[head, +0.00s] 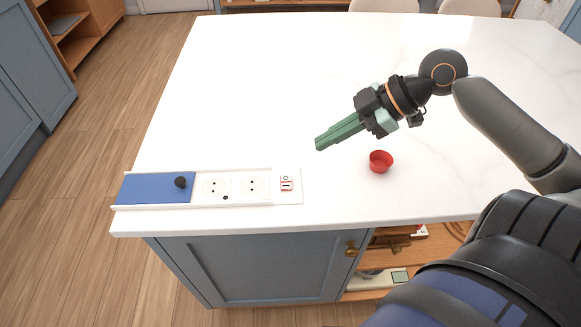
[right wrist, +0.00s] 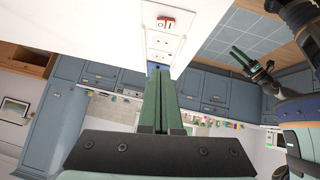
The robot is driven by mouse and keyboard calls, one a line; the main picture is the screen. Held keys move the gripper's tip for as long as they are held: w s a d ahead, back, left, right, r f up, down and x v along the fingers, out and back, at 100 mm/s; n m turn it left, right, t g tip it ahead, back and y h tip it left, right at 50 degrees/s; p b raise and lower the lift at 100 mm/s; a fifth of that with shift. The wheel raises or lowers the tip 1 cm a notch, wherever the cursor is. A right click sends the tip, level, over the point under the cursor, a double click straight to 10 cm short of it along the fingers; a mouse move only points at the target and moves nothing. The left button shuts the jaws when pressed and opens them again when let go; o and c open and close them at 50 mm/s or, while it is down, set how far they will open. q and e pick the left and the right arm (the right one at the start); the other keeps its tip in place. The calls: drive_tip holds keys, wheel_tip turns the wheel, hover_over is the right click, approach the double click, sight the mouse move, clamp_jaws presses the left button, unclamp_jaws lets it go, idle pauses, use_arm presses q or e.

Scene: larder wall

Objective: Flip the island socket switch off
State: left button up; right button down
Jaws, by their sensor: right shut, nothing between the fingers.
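The island socket switch (head: 287,184) is a small red-framed rocker with O and I marks on a white plate, at the right end of the socket strip. It also shows in the right wrist view (right wrist: 166,24), beyond the fingertips. I cannot tell which way the rocker is tipped. My right gripper (head: 319,145) is shut and empty, above the white island, up and to the right of the switch and apart from it. The right wrist view shows its green fingers (right wrist: 158,75) together. My left gripper (right wrist: 238,52) shows in the right wrist view, well away from the switch; its opening is unclear.
The strip has two round sockets (head: 252,186) and a blue sliding cover (head: 150,187) with a black knob (head: 181,182). A red cup (head: 381,162) stands on the island below my right gripper. The island's front edge is near the strip. The far worktop is clear.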

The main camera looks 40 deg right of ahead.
use_arm(q)
drive_tip(key=shift+w+f, duration=0.1)
drive_tip(key=shift+w, duration=0.25)
use_arm(e)
drive_tip(key=shift+s+d+f, duration=0.1)
drive_tip(key=shift+s+d, duration=0.2)
drive_tip(key=shift+d, duration=0.05)
use_arm(q)
drive_tip(key=shift+s, duration=0.15)
use_arm(e)
drive_tip(key=b, duration=0.2)
approach(286, 183)
drive_tip(key=w+a, duration=0.1)
drive_tip(key=w+a+r, duration=0.1)
drive_tip(key=shift+w+a+r, duration=0.25)
drive_tip(key=shift+w+a, duration=0.05)
drive_tip(key=shift+a, duration=0.1)
drive_tip(key=shift+w+a+f, duration=0.1)
drive_tip(key=shift+w+a, duration=0.1)
drive_tip(key=shift+w+a+f+b, duration=0.35)
drive_tip(key=shift+a+f+b, duration=0.05)
drive_tip(key=shift+f+b, duration=0.15)
drive_tip(key=shift+w+f, duration=0.1)
drive_tip(key=shift+f, duration=0.25)
drive_tip(key=shift+w+d+f+b, duration=0.15)
drive_tip(key=shift+f+b, duration=0.25)
drive_tip(key=shift+f, duration=1.25)
use_arm(q)
wheel_tip(286, 183, down, 4)
drive_tip(key=shift+r, duration=0.1)
